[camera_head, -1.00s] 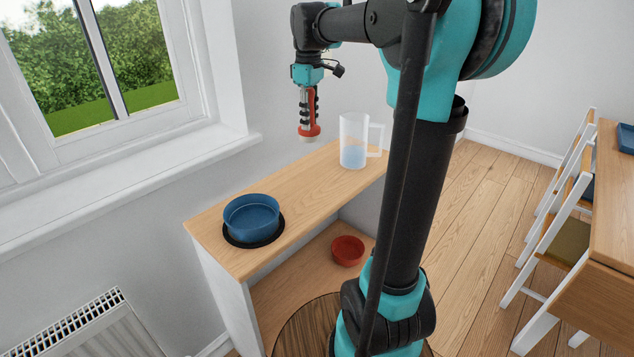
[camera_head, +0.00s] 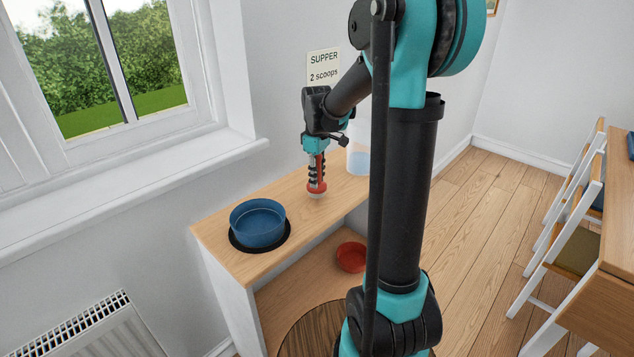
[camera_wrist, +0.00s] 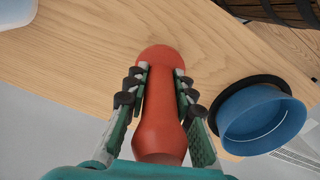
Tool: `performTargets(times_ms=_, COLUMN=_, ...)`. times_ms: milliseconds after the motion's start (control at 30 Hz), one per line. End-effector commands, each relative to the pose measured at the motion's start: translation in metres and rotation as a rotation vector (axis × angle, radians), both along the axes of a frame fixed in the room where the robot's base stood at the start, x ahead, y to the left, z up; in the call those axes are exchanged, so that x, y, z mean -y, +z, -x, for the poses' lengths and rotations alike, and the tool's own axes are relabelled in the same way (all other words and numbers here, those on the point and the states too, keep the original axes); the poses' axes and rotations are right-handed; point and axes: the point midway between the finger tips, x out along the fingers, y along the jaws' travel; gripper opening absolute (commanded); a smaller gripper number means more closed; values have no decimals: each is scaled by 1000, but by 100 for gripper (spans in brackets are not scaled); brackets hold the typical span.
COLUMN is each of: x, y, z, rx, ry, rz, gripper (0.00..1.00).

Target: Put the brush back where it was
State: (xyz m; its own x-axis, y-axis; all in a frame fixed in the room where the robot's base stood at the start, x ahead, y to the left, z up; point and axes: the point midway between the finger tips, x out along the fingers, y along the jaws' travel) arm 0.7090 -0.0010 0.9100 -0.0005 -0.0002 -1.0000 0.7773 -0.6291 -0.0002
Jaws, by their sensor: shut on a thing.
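The brush (camera_head: 317,187) has an orange-red body and a pale lower end, and hangs about upright in my gripper (camera_head: 317,172). My gripper is shut on it; in the wrist view, the fingers (camera_wrist: 161,82) press on both sides of the orange-red handle (camera_wrist: 158,115). The brush's lower end is over the wooden top of the shelf unit (camera_head: 225,222). I cannot tell whether it touches the wood. The brush is between the blue bowl and the clear jug.
A blue bowl (camera_head: 258,224) sits on a black round mat (camera_head: 285,238) at the left; a clear jug (camera_head: 357,160) stands behind, partly hidden by my arm. A red bowl (camera_head: 351,257) is on the lower shelf. A "SUPPER 2 scoops" sign (camera_head: 323,66) hangs on the wall.

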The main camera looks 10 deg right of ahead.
Motion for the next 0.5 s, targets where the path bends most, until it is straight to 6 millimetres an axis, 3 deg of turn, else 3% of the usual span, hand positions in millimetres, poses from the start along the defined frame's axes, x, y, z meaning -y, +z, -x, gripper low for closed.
performTargets(times_ms=167, x=0, y=-17, z=0, rx=0, ry=0, rz=0, gripper=0)
performTargets(times_ms=500, x=0, y=-19, z=0, rx=0, ry=0, rz=0, gripper=0)
